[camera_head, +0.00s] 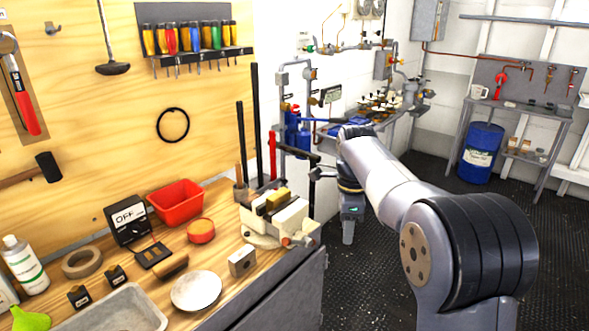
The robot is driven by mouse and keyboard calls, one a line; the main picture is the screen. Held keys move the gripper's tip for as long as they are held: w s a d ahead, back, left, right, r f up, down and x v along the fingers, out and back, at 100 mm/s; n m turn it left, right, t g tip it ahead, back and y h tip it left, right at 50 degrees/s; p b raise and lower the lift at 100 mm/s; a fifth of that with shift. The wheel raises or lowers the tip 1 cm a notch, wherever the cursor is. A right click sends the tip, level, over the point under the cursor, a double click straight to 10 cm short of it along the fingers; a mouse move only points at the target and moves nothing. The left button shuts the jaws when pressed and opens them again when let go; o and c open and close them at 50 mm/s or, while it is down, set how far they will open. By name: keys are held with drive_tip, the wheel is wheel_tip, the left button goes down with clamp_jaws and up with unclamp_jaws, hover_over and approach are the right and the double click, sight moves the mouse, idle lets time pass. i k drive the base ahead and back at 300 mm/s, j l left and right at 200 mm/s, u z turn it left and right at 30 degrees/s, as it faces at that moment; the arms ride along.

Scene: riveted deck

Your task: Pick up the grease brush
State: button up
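I cannot pick out a grease brush with certainty. A small brown object (171,267) lies on the wooden workbench (218,222), in front of a dark square tray, and looks like a wooden brush body; its bristles are not clear. A holder with an upright wooden handle (238,166) stands at the bench's back, and what the handle belongs to is hidden. My gripper (348,238) hangs pointing down over the dark floor, right of the bench and apart from everything on it. Its fingers overlap from this side, so their opening does not show. No held object is visible.
A vise (277,217) stands at the bench's right corner, between my gripper and the brown object. A red bin (175,202), a white dish (196,291), a metal block (242,262) and a grey tray (118,311) crowd the bench. Dark floor (375,262) is open.

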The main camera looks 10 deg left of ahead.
sight(238, 167)
drive_tip(key=i+l+z, duration=0.4)
drive_tip(key=i, duration=0.4)
drive_tip(key=i+z, duration=0.4)
drive_tip(key=i, duration=0.45)
drive_tip(key=i+j+u, duration=0.1)
drive_tip(key=i+u, duration=0.2)
drive_tip(key=u, duration=0.15)
drive_tip(key=i+u, duration=0.25)
drive_tip(key=u, duration=0.2)
drive_tip(key=i+l+u, duration=0.1)
drive_tip(key=i+u, duration=0.2)
drive_tip(key=u, duration=0.15)
drive_tip(key=i+l+u, duration=0.2)
drive_tip(key=u, duration=0.25)
drive_tip(key=i+u, duration=0.25)
drive_tip(key=u, duration=0.2)
drive_tip(key=i+u, duration=0.25)
drive_tip(key=u, duration=0.25)
drive_tip(key=i+l+u, duration=0.2)
drive_tip(key=u, duration=0.25)
drive_tip(key=i+l+u, duration=0.2)
drive_tip(key=u, duration=0.25)
drive_tip(key=i+l+u, duration=0.25)
drive_tip(key=k, duration=0.1)
